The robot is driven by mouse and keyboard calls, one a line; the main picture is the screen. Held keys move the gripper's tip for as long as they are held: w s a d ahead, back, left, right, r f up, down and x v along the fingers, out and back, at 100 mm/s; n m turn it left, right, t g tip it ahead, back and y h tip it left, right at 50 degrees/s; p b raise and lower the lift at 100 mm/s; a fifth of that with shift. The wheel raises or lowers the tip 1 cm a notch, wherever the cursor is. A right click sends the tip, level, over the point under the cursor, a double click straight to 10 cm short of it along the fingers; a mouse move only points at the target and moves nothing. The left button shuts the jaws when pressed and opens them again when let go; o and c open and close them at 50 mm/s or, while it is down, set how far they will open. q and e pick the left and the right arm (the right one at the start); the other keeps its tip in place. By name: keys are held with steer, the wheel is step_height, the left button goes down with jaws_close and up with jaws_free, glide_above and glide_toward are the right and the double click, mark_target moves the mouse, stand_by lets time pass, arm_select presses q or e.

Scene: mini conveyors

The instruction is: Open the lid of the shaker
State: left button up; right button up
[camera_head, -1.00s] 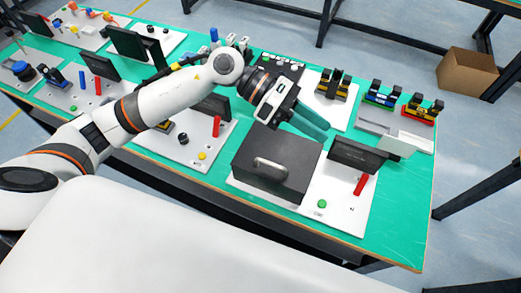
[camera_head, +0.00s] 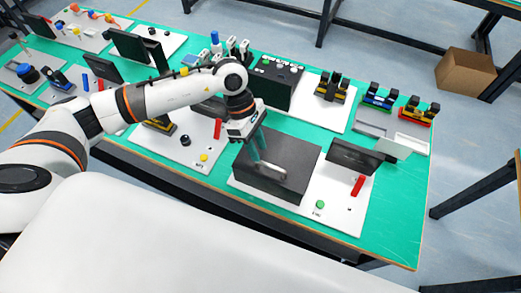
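The shaker is a dark grey box (camera_head: 298,160) on a white base plate, with its lid down. A light handle (camera_head: 272,170) sits on its front side. My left gripper (camera_head: 268,168) points down over the front left of the box, with its fingertips at the handle. The fingers overlap the handle in the picture, so I cannot tell whether they touch it or how far apart they are. My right gripper is not in view.
A black screen (camera_head: 356,156), a red switch (camera_head: 358,186) and a green button (camera_head: 320,204) are right of the box. A black device (camera_head: 275,83) stands behind. Left is a panel with a yellow button (camera_head: 204,157). Green table shows at the right edge.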

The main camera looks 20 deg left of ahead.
mark_target(263, 162)
arm_select(q)
steer(key=shift+x, duration=1.65)
jaws_close()
